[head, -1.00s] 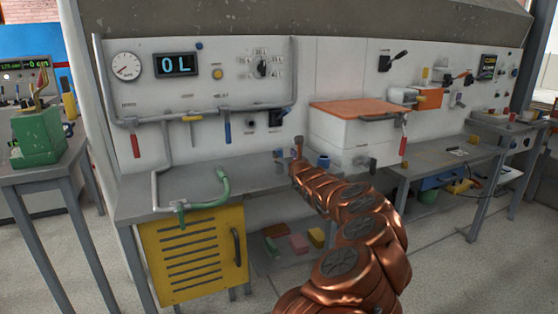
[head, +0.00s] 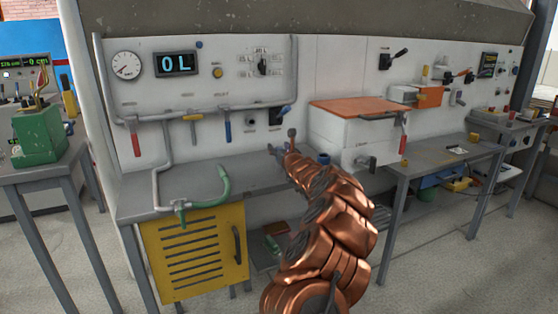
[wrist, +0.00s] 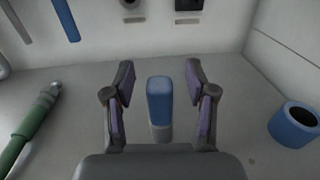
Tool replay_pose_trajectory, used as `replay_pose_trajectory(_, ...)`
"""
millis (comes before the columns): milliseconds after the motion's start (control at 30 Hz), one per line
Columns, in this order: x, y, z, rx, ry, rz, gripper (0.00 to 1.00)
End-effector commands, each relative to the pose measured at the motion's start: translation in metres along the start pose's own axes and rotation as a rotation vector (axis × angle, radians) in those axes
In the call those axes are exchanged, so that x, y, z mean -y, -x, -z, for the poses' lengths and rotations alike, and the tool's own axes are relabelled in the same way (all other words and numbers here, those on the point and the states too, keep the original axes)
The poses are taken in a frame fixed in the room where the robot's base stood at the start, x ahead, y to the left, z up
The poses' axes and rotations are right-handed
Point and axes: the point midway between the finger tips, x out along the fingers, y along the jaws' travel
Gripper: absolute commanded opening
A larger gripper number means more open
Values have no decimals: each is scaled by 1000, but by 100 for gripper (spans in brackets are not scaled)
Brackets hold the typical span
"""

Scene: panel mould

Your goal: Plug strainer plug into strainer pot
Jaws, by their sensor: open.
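The strainer plug, blue on top with a grey lower end (wrist: 159,101), shows in the middle of the wrist view. My gripper (wrist: 160,72) is open, with one finger on each side of the plug and a visible gap on both sides. The strainer pot, a blue round cup with a dark open top (wrist: 294,124), stands to the right in the wrist view, apart from the gripper. In the head view, the pot (head: 324,158) shows just right of my arm. My gripper (head: 280,150) is small there, over the grey bench, and the plug cannot be made out clearly.
A green-handled bent pipe (head: 222,185) lies at the bench's left; its green part (wrist: 30,138) shows left in the wrist view. The white panel (head: 215,95) with levers rises behind. A white box with an orange lid (head: 355,107) stands right of the pot.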

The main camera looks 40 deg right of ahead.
Motion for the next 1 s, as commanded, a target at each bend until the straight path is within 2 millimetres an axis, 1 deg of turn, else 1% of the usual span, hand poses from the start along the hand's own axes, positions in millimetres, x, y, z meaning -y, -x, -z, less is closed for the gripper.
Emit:
replay_pose_trajectory(200,0,0,0,-1,-1,0,55)
replay_pose_trajectory(733,-1,0,1,-1,-1,-1,0)
replay_pose_trajectory(1000,-1,0,1,-1,-1,-1,0)
